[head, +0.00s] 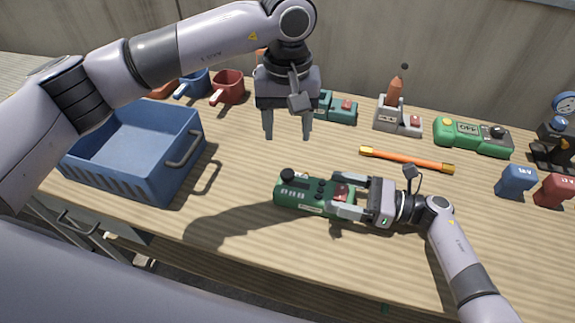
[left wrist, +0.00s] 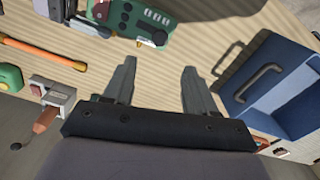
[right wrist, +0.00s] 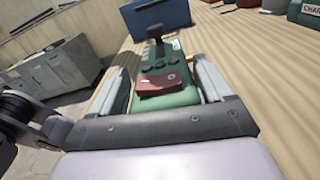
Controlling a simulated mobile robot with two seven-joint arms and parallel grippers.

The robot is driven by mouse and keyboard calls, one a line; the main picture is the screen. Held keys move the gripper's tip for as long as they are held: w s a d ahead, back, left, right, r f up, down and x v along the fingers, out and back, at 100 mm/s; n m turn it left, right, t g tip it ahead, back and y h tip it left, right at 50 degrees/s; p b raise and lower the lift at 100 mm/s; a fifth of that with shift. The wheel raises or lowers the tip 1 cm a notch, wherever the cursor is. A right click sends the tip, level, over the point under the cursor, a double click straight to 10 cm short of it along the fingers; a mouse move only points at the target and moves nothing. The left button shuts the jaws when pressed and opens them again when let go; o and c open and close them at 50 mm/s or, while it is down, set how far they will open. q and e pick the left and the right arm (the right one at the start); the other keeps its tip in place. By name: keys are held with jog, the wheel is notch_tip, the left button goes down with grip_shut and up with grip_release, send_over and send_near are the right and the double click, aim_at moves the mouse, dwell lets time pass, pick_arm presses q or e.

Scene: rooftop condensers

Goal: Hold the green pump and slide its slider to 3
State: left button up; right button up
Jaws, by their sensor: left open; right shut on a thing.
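The green pump (head: 300,194) lies on the wooden bench near its front edge. It has a black knob (head: 288,175) at its left end, dark buttons and a red part (head: 342,192) at its right end. My right gripper (head: 345,199) is shut on the pump's right end, with one finger on each side; the right wrist view shows the pump (right wrist: 165,80) between its fingers. My left gripper (head: 287,137) is open and empty above the bench, behind the pump and apart from it. The left wrist view shows the pump (left wrist: 140,20) beyond its open fingers. I cannot read the slider's position.
A blue crate (head: 130,150) with a handle stands at the left. An orange rod (head: 405,159) lies behind the right gripper. Bench between crate and pump is clear.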

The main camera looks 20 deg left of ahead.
aim_at(288, 173)
pick_arm(q)
notch_tip(288, 173, down, 11)
jog(key=shift+f, duration=0.2)
dwell(0.3)
